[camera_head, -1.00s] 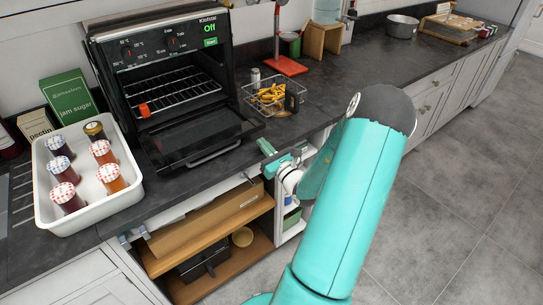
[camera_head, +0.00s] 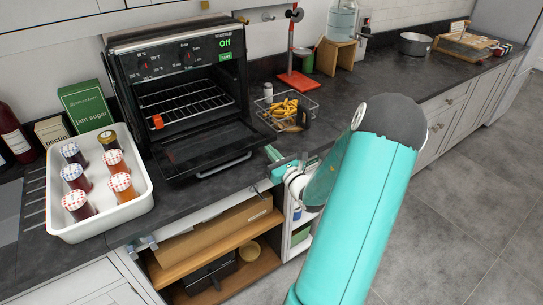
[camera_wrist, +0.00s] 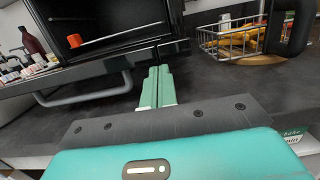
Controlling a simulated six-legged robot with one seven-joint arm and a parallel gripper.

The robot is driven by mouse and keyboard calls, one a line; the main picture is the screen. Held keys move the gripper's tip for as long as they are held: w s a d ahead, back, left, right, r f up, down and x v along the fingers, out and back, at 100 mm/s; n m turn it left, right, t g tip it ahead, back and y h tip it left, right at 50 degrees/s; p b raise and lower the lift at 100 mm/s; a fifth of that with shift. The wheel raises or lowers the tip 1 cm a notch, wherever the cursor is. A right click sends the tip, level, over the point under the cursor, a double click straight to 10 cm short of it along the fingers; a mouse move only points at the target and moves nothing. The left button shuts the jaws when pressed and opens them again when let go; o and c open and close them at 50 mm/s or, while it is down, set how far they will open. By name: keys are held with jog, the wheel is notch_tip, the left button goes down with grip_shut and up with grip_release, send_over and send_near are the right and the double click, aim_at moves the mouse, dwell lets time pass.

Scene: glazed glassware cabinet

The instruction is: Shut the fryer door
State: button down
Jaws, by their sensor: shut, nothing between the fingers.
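The black fryer (camera_head: 175,85) stands on the dark counter with its display reading "Off". Its door (camera_head: 205,150) is folded down open, lying low in front of the cavity, with a bar handle (camera_head: 224,165) along its front edge. A wire rack and an orange piece show inside. My gripper (camera_head: 272,153) is shut and empty, just right of the door's front right corner. In the wrist view the closed fingers (camera_wrist: 155,88) point toward the fryer, and the door handle (camera_wrist: 85,98) lies to their left, apart from them.
A wire basket of yellow food (camera_head: 287,112) stands right of the fryer, close beyond my gripper. A white tray of jars (camera_head: 62,226) stands left of the door. A red stand (camera_head: 297,82) is behind. Open shelves (camera_head: 215,248) lie below the counter.

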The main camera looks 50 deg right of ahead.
notch_tip(320, 180, up, 7)
jog(key=g, duration=0.3)
notch_tip(320, 180, up, 14)
jog(key=f+g+y, duration=0.1)
jog(key=g+y, duration=0.1)
jog(key=g, duration=0.1)
send_over(270, 134)
jog(key=w+a, duration=0.2)
jog(key=w, duration=0.3)
jog(key=w+d+r, duration=0.3)
jog(key=w+r, duration=0.2)
jog(key=w, duration=0.2)
jog(key=shift+w, duration=0.35)
jog(key=shift+s+f, duration=0.1)
jog(key=shift+s, duration=0.1)
